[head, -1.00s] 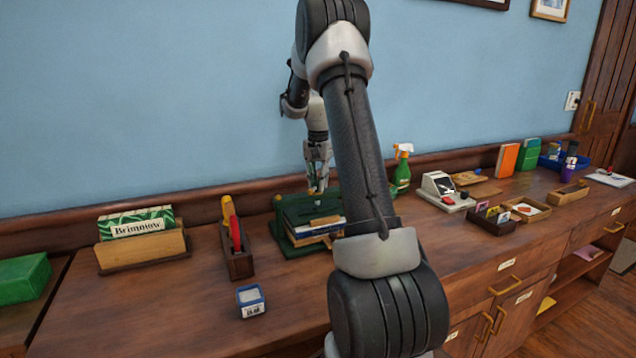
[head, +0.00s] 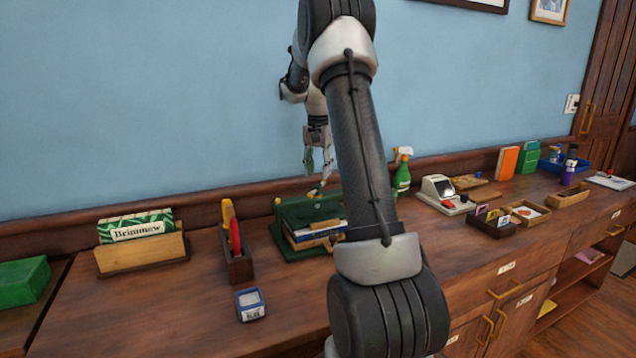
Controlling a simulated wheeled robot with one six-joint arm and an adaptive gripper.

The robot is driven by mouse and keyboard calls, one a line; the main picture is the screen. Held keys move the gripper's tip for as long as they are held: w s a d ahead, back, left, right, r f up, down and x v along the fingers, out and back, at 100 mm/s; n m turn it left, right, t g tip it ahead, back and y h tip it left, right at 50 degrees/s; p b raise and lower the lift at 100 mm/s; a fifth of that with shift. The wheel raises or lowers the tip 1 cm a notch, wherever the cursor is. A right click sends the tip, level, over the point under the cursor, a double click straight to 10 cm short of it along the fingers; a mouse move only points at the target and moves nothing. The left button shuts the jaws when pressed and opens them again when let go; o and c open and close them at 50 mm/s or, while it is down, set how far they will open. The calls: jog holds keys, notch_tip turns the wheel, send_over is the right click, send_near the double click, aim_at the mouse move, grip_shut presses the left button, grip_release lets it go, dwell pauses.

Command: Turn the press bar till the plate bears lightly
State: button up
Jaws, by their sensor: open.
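The green book press (head: 290,249) stands on the wooden counter near the wall, partly hidden by my arm. Books (head: 318,234) lie in it under the green plate (head: 308,212). The press bar (head: 318,190), with a yellowish end, shows above the plate. My gripper (head: 319,174) is open, pointing down just above the bar, with nothing between its fingers. I cannot tell whether the plate touches the books.
A wooden holder with red and yellow-handled tools (head: 237,262) stands left of the press. A small blue box (head: 250,304) lies in front. A green spray bottle (head: 402,172) stands to the right. The counter's front left is clear.

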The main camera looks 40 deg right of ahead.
aim_at(318, 184)
notch_tip(318, 184, up, 6)
jog(key=shift+r, duration=0.25)
dwell(0.5)
